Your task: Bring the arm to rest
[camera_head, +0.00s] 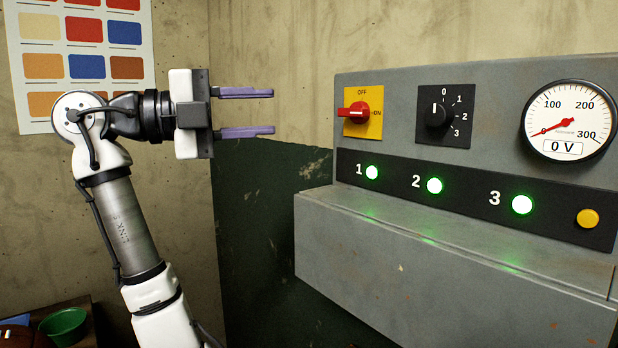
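My arm (122,225) rises from the bottom left of the head view and bends at the top. My gripper (273,112) points right, in the air, to the left of the control panel. Its two purple fingers are apart with nothing between them. The gripper does not touch the panel. The base of my arm is out of view.
A grey control panel (440,260) fills the right side, with a red switch (359,112), a black dial (437,115), a gauge (568,121) at 0 V, several lit green lamps and a yellow button (588,218). A green bowl (64,325) stands bottom left. A colour chart (85,67) hangs behind.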

